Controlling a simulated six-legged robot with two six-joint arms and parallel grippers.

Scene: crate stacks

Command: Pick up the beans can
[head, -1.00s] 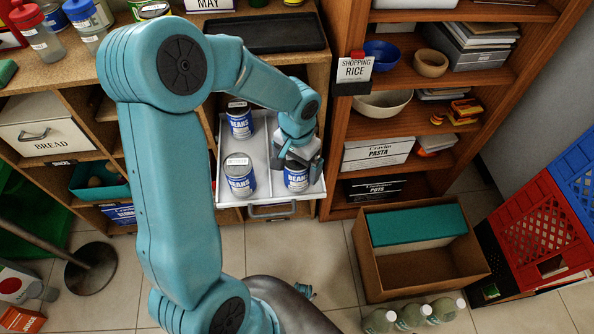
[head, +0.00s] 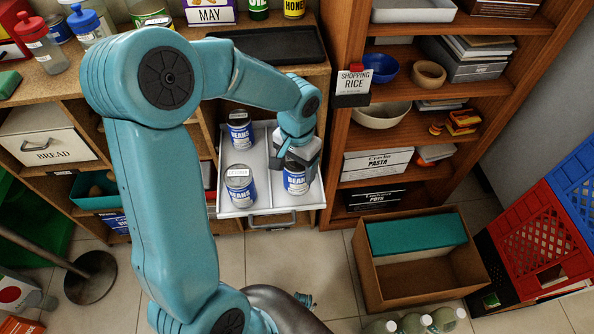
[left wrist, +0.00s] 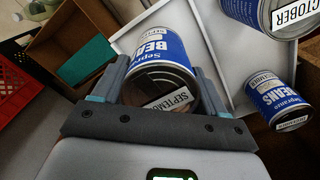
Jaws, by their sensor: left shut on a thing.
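My left gripper (head: 297,166) is shut on a blue-and-white beans can (head: 296,183) in the right part of a pulled-out white drawer (head: 272,212). In the left wrist view, this beans can (left wrist: 160,48) sits between both fingers, its lid labelled SEPTEMBER. I cannot tell whether it touches the drawer floor. Two other beans cans stand in the left part, one at the back (head: 240,132) and one at the front (head: 240,188). The wrist view shows one of the others labelled OCTOBER (left wrist: 258,12). My right gripper is not in view.
A wooden shelf unit (head: 335,130) stands close to the right of the drawer. A cardboard box (head: 400,285) with a teal item is on the floor, with bottles (head: 412,323) in front and crates (head: 540,240) to the right. A black tray (head: 268,44) lies on the counter above.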

